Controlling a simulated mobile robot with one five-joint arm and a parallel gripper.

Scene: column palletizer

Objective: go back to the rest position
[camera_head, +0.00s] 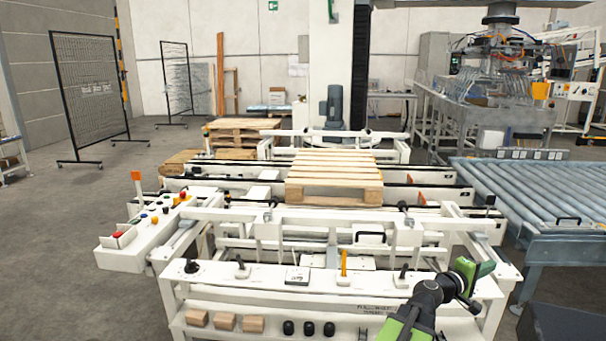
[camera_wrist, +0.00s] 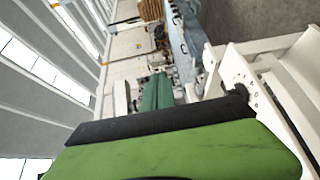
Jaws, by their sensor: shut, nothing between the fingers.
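My gripper (camera_head: 482,272) is at the lower right of the head view, at the end of my green and black arm. It is shut and empty. It is above the right end of the white workbench (camera_head: 250,275) and appears apart from it. In the wrist view, a large green and black part of my own arm fills the bottom, and the fingertips cannot be made out.
The bench top holds small tools, including an orange-handled one (camera_head: 344,262). Wooden blocks (camera_head: 225,321) sit on its lower shelf. A wooden pallet (camera_head: 334,165) lies on the machine behind. A roller conveyor (camera_head: 540,190) stands at right.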

